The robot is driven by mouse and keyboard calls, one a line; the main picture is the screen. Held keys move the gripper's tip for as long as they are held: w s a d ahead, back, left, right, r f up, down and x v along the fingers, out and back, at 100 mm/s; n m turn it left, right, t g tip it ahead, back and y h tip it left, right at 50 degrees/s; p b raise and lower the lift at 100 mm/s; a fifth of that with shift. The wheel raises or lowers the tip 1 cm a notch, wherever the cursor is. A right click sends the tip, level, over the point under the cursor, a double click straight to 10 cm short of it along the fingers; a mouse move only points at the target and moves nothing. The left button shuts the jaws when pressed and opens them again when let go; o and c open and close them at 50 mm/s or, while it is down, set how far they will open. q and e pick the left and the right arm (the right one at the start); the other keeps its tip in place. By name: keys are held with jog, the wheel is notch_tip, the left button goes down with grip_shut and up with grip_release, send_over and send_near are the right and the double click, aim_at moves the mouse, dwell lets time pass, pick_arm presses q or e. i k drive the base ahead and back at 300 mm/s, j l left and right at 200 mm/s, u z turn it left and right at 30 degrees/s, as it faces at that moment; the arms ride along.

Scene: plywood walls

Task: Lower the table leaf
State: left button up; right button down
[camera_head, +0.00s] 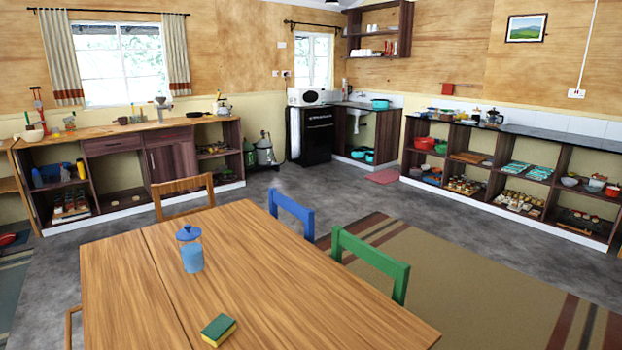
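A wooden table (260,275) stands in front of me. A straight seam runs along its top and sets off a left section, which looks like the table leaf (118,290). The leaf is level with the rest of the top. Its underside and any supports are hidden. A blue lidded jar (191,252) stands on the main top close to the seam. A green and yellow sponge (218,329) lies nearer to me, also right of the seam. The visible part of the leaf is bare. Neither of my grippers is in view.
A wooden chair (184,193), a blue chair (292,212) and a green chair (372,264) stand around the table's far and right sides. Part of another chair (70,325) shows at the left edge. Grey floor (70,262) lies open left of the table.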

aim_at(126, 305)
jog(key=i+j, duration=0.1)
jog(key=j, duration=0.25)
jog(key=i+j+u, duration=0.1)
jog(key=j, duration=0.2)
jog(key=i+j, duration=0.2)
jog(key=j, duration=0.15)
jog(key=i+j+u, duration=0.1)
jog(key=j, duration=0.2)
